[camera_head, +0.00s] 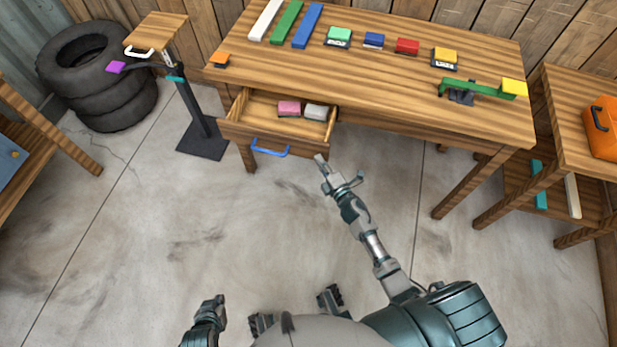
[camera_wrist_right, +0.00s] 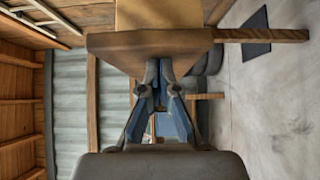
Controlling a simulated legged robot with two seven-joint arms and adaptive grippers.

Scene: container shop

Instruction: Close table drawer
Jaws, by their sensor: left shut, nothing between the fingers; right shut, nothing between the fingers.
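The wooden table (camera_head: 390,50) stands at the back with its drawer (camera_head: 229,128) pulled out at the left. The drawer has a blue handle (camera_head: 270,150) on its front and holds a pink block (camera_head: 289,108) and a grey-white block (camera_head: 316,111). My right gripper (camera_head: 322,162) is shut and empty, close to the drawer's front right corner, right of the handle. In the right wrist view its fingertips (camera_wrist_right: 160,68) are at the edge of a wooden panel; contact is unclear. My left gripper (camera_head: 217,304) is shut and empty, low over the floor, far from the drawer.
A small stand (camera_head: 197,125) is left of the drawer, with stacked tires (camera_head: 98,78) behind it. A side table (camera_head: 558,120) with an orange case (camera_head: 603,125) is at the right. Colored blocks and a green balance (camera_head: 478,90) lie on the tabletop. The floor in front is clear.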

